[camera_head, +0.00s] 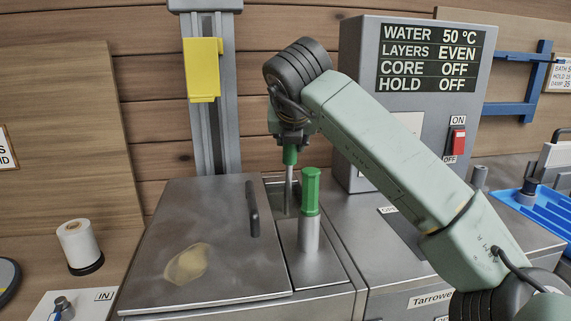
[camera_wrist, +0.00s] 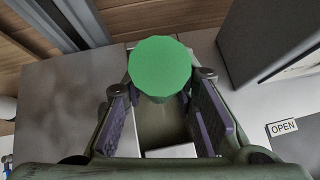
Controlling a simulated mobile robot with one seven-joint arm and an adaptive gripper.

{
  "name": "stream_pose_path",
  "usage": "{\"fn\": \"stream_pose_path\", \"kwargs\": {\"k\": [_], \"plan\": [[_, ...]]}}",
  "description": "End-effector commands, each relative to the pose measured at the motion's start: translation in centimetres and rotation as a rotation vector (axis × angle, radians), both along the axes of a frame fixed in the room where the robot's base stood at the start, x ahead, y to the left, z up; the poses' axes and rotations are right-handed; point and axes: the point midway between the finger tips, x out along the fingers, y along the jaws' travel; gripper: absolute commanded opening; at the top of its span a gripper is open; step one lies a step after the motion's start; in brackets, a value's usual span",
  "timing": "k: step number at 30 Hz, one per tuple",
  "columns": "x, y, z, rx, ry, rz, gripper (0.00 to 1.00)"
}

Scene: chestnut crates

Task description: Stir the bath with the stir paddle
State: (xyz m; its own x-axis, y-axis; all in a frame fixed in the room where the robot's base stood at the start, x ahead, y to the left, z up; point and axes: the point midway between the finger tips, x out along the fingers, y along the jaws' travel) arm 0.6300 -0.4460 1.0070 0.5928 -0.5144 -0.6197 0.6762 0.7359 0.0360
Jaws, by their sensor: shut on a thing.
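My gripper (camera_head: 289,138) is shut on the green handle of the stir paddle (camera_head: 290,156), seen end-on between the fingers in the wrist view (camera_wrist: 160,68). The paddle stands upright, and its thin metal shaft runs down into a narrow opening at the back of the steel bath (camera_head: 328,271). Its lower end is hidden, and I cannot see the water. A hinged-looking steel lid (camera_head: 215,225) with a dark handle lies flat over the left of the bath. The grey control box (camera_head: 355,60) reads WATER 50 °C, LAYERS EVEN, CORE OFF, HOLD OFF.
A second green-handled thing (camera_head: 310,192) on a grey cylinder stands just in front of the paddle. A grey column (camera_head: 223,110) with a yellow block (camera_head: 203,69) rises behind the lid. A white roll (camera_head: 78,244) stands left; a blue tray (camera_head: 540,210) lies right.

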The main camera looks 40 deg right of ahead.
Motion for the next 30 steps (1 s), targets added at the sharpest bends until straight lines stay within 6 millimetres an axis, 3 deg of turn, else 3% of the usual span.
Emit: {"fn": "stream_pose_path", "kwargs": {"k": [1, 12, 29, 30], "plan": [[-0.3, 0.3, -1.1, -0.012, -0.022, 0.002, 0.0], [-1.6, 1.2, -0.8, -0.066, -0.111, 0.003, 0.0], [-1.8, 1.3, -0.5, -0.074, -0.127, 0.002, 0.0], [-1.8, 1.3, -0.5, -0.074, -0.127, 0.002, 0.28]]}}
